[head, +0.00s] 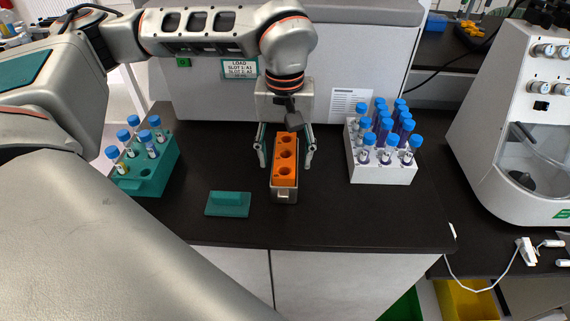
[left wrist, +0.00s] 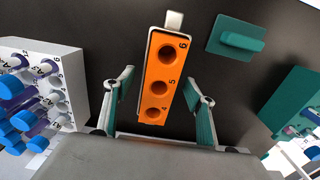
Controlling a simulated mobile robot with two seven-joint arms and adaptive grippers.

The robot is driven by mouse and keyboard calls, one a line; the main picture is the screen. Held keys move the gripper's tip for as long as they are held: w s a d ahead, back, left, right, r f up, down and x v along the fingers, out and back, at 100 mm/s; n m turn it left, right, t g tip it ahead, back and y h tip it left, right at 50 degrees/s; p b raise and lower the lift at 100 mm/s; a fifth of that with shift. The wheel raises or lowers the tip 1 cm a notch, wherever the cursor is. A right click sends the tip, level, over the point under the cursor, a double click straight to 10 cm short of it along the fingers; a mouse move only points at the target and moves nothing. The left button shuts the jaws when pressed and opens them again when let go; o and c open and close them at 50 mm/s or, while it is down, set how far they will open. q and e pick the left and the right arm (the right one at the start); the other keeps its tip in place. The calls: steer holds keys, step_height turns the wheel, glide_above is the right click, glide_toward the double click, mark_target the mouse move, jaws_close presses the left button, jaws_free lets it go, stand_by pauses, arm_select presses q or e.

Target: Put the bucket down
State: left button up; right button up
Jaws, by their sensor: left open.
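The bucket (head: 285,196) is a narrow grey holder with an orange insert (head: 285,150) that has a row of empty round holes. It stands upright on the dark counter in the middle of the head view. My left gripper (head: 286,162) is open above it, with one finger on each side of the bucket. In the left wrist view the open fingers (left wrist: 160,100) flank the numbered orange insert (left wrist: 171,68), with dark gaps between fingers and bucket. The bucket's rear end is hidden by the gripper. My right gripper is not in view.
A teal rack (head: 148,184) with several blue-capped tubes stands left. A teal lid-like block (head: 229,204) lies near the bucket. A white rack (head: 384,175) of blue-capped tubes stands right. A large grey machine (head: 345,60) is behind. The counter's front right is clear.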

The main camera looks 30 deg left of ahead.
arm_select(q)
step_height(320, 180, up, 8)
steer(key=shift+r, duration=0.25)
steer(key=shift+s+f, duration=0.1)
stand_by(0.5)
